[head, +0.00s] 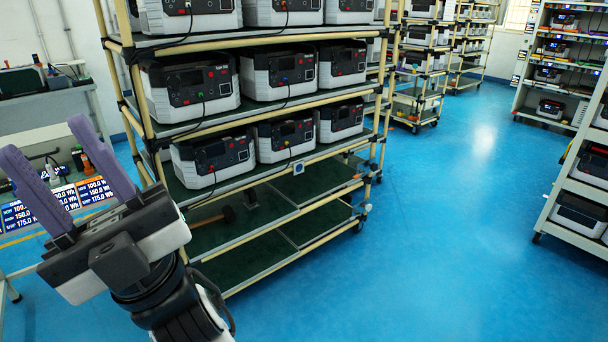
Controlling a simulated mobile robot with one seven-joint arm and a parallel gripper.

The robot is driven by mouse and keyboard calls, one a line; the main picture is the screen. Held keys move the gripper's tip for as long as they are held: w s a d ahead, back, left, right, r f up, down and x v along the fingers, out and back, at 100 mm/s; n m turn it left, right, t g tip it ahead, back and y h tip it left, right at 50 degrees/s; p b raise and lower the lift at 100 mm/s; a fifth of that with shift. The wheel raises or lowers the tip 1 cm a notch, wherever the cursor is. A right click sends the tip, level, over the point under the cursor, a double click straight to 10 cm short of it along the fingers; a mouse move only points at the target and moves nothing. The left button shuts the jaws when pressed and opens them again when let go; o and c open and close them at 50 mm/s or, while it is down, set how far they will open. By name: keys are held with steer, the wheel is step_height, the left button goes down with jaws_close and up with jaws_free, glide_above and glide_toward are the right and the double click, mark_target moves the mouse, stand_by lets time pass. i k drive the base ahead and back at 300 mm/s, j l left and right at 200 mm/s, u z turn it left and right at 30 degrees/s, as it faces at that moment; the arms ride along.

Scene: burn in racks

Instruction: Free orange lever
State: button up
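No object is clearly identifiable as an orange lever. A small slim orange piece (88,164) shows at the left, just beside the right-hand purple finger and partly hidden by my gripper. I cannot tell whether it is a lever or what it is attached to. My gripper (46,139) is at the lower left, its two purple fingers spread wide and pointing up. It is open, and nothing shows held between the fingers.
A tan-framed rack (152,130) holding several white-and-black power units stands right of my gripper. A wooden-handled tool (206,221) lies on its lower shelf. A bench (45,105) and displays (95,190) are at the left. Blue floor (440,240) is clear between racks.

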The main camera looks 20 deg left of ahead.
mark_target(362, 172)
steer(key=u, duration=0.4)
steer(key=i+l, duration=0.15)
steer(key=i, duration=0.3)
steer(key=i+l, duration=0.2)
steer(key=i, duration=0.3)
steer(key=i+l, duration=0.15)
steer(key=i, duration=0.3)
steer(key=i+l, duration=0.2)
steer(key=i, duration=0.25)
steer(key=i+l, duration=0.15)
steer(key=i, duration=0.3)
steer(key=i+l, duration=0.15)
steer(key=i, duration=0.35)
